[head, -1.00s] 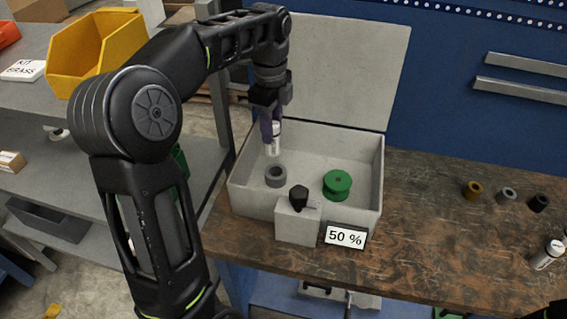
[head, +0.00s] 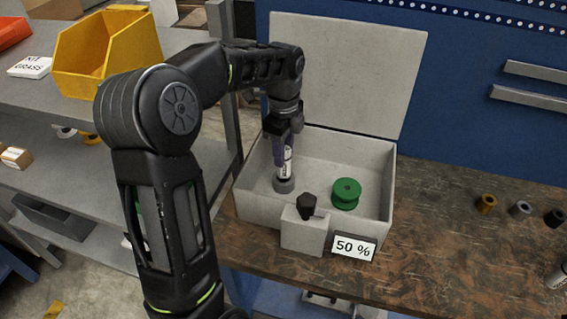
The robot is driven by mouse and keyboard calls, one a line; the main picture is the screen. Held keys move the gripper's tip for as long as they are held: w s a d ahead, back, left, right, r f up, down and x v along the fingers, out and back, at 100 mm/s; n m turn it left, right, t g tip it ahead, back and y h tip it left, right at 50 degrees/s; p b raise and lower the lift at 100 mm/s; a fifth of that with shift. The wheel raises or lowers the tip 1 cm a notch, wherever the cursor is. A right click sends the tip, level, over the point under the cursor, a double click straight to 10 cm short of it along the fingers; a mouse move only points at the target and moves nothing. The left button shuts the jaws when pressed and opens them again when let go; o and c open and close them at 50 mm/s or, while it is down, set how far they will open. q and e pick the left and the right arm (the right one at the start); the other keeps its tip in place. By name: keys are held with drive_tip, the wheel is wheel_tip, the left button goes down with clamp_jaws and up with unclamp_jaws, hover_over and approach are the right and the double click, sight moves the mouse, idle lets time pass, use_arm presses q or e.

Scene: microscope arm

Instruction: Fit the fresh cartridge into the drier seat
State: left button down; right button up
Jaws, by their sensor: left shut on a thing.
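My left gripper (head: 281,138) points down inside the open grey drier box (head: 386,194) and is shut on a white cartridge (head: 287,166) with dark print. The cartridge is upright. Its lower end is at the grey ring-shaped seat (head: 284,186) on the box floor, at the left. I cannot tell how deep it sits in the seat. A green spool (head: 346,193) stands in the box to the right of the seat. My right gripper does not show.
The box lid (head: 345,70) stands open at the back. A block with a black knob (head: 307,206) and a "50 %" sign (head: 354,248) are at the box front. Several small rings, one brass-coloured (head: 486,204), lie on the wooden bench (head: 440,240). A white cylinder (head: 556,276) is at the right edge.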

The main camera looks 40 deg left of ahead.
use_arm(q)
drive_tip(key=shift+f, duration=0.15)
drive_tip(key=shift+f, duration=1.9)
drive_tip(key=shift+f, duration=0.15)
drive_tip(key=c, duration=1)
unclamp_jaws()
drive_tip(key=shift+c, duration=0.2)
wheel_tip(320, 180, up, 12)
drive_tip(key=shift+r, duration=0.2)
